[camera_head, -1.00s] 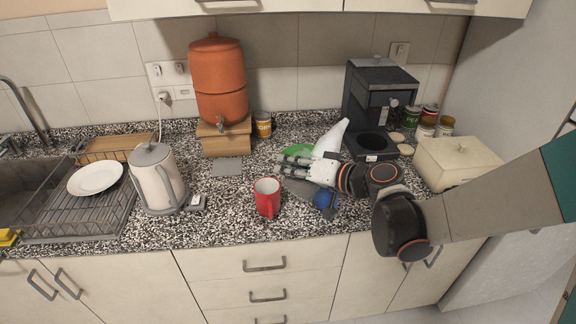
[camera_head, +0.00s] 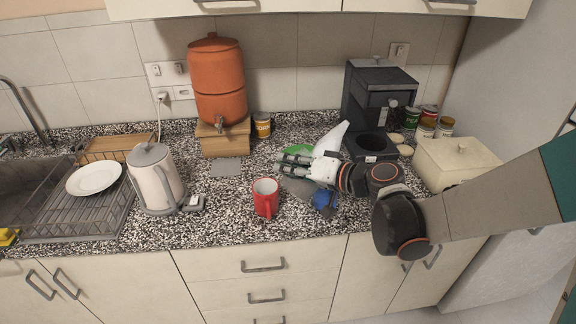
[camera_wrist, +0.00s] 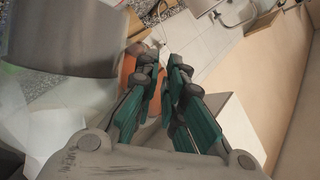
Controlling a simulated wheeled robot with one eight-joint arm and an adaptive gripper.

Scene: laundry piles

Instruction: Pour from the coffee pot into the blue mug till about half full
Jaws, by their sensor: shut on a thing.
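The blue mug (camera_head: 325,199) shows as a small blue patch under my gripper, right of the red mug; most of it is hidden. My gripper (camera_head: 288,162) reaches left over the counter and is shut. A grey, partly see-through shape (camera_head: 297,190), apparently the coffee pot, lies just below the gripper and beside the blue patch. Its handle and the exact grip are hidden. In the wrist view my fingers (camera_wrist: 168,72) are close together, with a large grey rounded body (camera_wrist: 70,35) close at upper left. The coffee level cannot be seen.
A red mug (camera_head: 265,197) stands left of the gripper. A white cone-like object (camera_head: 332,138) and a green item (camera_head: 297,149) are behind it. The coffee machine (camera_head: 378,105) and a cream box (camera_head: 455,165) are at right; a kettle (camera_head: 155,180) is at left.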

